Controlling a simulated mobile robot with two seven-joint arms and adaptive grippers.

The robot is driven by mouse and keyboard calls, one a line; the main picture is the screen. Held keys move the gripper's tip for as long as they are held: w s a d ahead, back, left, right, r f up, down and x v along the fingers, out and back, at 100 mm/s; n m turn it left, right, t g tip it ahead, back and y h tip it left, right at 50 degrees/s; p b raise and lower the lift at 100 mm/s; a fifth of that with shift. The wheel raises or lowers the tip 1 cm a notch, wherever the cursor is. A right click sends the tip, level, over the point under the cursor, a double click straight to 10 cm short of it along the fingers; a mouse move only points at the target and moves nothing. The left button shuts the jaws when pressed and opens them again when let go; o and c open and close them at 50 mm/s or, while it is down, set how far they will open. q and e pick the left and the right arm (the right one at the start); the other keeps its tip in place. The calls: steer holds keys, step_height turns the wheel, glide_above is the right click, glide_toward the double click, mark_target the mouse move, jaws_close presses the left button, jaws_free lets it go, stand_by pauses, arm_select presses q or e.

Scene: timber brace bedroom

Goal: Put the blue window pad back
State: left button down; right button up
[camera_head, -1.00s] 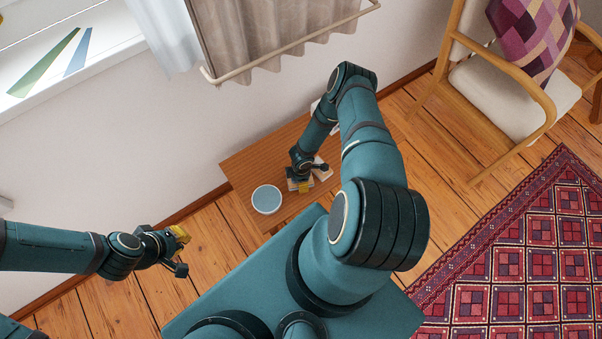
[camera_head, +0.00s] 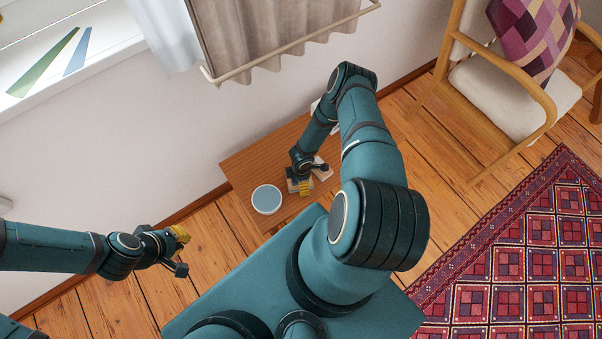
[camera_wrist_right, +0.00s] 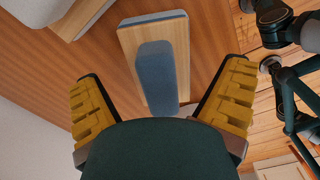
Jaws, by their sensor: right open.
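The blue window pad appears to be the long blue-grey piece (camera_wrist_right: 156,75) in the right wrist view. It is over a pale wooden plate (camera_wrist_right: 180,35) with a blue-grey far edge. My right gripper (camera_wrist_right: 162,100) is open, with one yellow finger on each side of the blue piece and gaps on both sides. In the head view this gripper (camera_head: 305,188) is low over the small wooden table (camera_head: 250,160), and its arm hides part of the tabletop. My left gripper (camera_head: 183,252) is apart from the table, over the floor at the left, its fingers spread and empty.
A round white-rimmed dish with a blue top (camera_head: 267,199) stands on the table left of my right gripper. A white windowsill (camera_head: 105,45) with green and blue strips is at the upper left. A wooden armchair (camera_head: 510,95) and red rug (camera_head: 530,250) are at the right.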

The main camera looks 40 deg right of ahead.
step_height(320, 180, up, 10)
steer(key=shift+f+p, duration=0.1)
steer(key=shift+p, duration=1.1)
steer(key=s+a+r+m+y, duration=0.2)
steer(key=a+r+m, duration=0.5)
steer(key=a+r, duration=0.4)
steer(key=s+a+r+m+t+y, duration=0.1)
steer(key=a+r+m+y, duration=0.1)
steer(key=a+r+m, duration=0.4)
steer(key=shift+s+a+r+m+t, duration=0.35)
steer(key=shift+a+r, duration=2.35)
steer(key=shift+r, duration=1.7)
